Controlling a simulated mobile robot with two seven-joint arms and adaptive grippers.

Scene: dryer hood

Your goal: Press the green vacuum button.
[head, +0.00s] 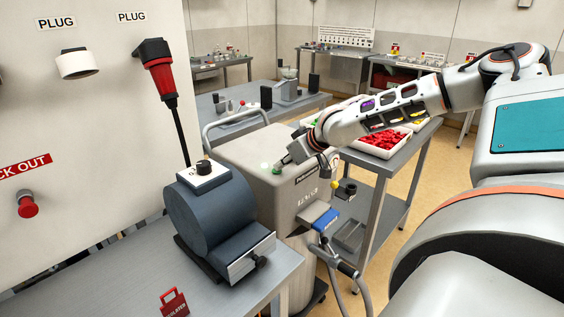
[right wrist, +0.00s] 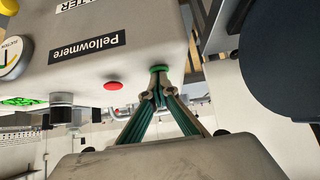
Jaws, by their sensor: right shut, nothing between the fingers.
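The vacuum (head: 255,180) is a beige-grey cabinet standing behind the workbench; its label reads "Pellowmere" in the right wrist view (right wrist: 140,60). The green button (right wrist: 159,69) sits at its edge, and it also shows small in the head view (head: 277,171). My right gripper (head: 284,163) reaches in from the right over the cabinet top. In the right wrist view its fingers (right wrist: 158,85) are shut and empty, with the tips at the green button. They look in contact; I cannot tell whether the button is pushed in. My left gripper is out of view.
A red button (right wrist: 114,86) sits on the cabinet near the green one. A dark blue motor-like machine (head: 212,215) stands on the front workbench (head: 120,270). A cart with a tray of red parts (head: 382,139) stands behind my right arm. A hose and blue handle (head: 325,220) hang at the cabinet's front.

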